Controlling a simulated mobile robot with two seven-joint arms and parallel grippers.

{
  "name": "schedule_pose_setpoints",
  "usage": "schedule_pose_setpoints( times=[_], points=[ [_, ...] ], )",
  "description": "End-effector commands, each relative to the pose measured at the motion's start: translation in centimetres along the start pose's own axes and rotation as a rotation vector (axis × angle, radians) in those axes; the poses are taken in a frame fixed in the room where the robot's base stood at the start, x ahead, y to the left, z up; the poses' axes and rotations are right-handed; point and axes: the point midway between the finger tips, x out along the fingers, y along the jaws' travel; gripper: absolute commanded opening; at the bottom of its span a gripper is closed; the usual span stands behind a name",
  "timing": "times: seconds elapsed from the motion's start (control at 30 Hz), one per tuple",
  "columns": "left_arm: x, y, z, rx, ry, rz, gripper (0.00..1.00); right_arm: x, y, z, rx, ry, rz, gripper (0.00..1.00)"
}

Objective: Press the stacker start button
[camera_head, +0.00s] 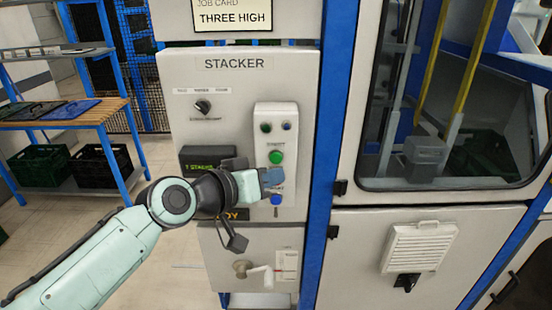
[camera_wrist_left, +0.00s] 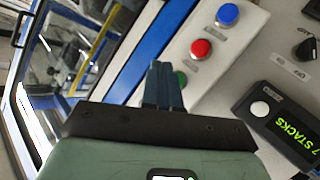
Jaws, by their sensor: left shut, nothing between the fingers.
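The stacker panel (camera_head: 235,105) carries a pale button box (camera_head: 290,148). A green button (camera_head: 276,157) is on the box, and a blue button (camera_head: 277,199) is lower down. The button labels are too small to read. My left gripper (camera_head: 273,178) is shut and empty in front of the box, between these two buttons. In the left wrist view, the shut fingers (camera_wrist_left: 163,66) partly cover the green button (camera_wrist_left: 182,78). A red button (camera_wrist_left: 201,48) and the blue button (camera_wrist_left: 227,14) show there; the red one is hidden in the head view. I cannot tell whether the fingertips touch the box.
A selector knob (camera_head: 202,106) is at the panel's upper left. A display (camera_wrist_left: 292,128) reading "STACKS" sits beside the button box. A handle (camera_head: 245,268) projects below. A blue post (camera_head: 328,120) and a windowed cabinet (camera_head: 350,235) stand at the right.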

Motion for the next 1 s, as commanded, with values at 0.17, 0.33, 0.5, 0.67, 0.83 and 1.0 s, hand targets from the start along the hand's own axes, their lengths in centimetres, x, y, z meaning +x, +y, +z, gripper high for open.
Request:
schedule_pose_setpoints(
  times=[0.17, 0.33, 0.5, 0.67, 0.83, 1.0],
  points=[
    [1.2, -0.8, -0.8, 0.000, -0.001, -0.001, 0.00, -0.1, 0.0, 0.0, 0.000, 0.000, 0.000, 0.96],
    [1.6, -1.1, -1.1, 0.001, -0.001, 0.002, 0.00, -0.1, 0.0, 0.0, 0.000, 0.000, 0.000, 0.96],
    [1.6, -1.1, -1.1, 0.001, -0.001, 0.002, 0.00, -0.1, 0.0, 0.0, 0.000, 0.000, 0.000, 0.96],
    [1.5, -1.1, -1.1, 0.001, -0.001, 0.002, 0.00, -0.1, 0.0, 0.0, 0.000, 0.000, 0.000, 0.96],
    [1.5, -1.1, -1.1, 0.001, -0.001, 0.002, 0.00, -0.1, 0.0, 0.0, 0.000, 0.000, 0.000, 0.96],
    [1.5, -1.1, -1.1, 0.001, -0.001, 0.002, 0.00, -0.1, 0.0, 0.0, 0.000, 0.000, 0.000, 0.96]
  ],
)
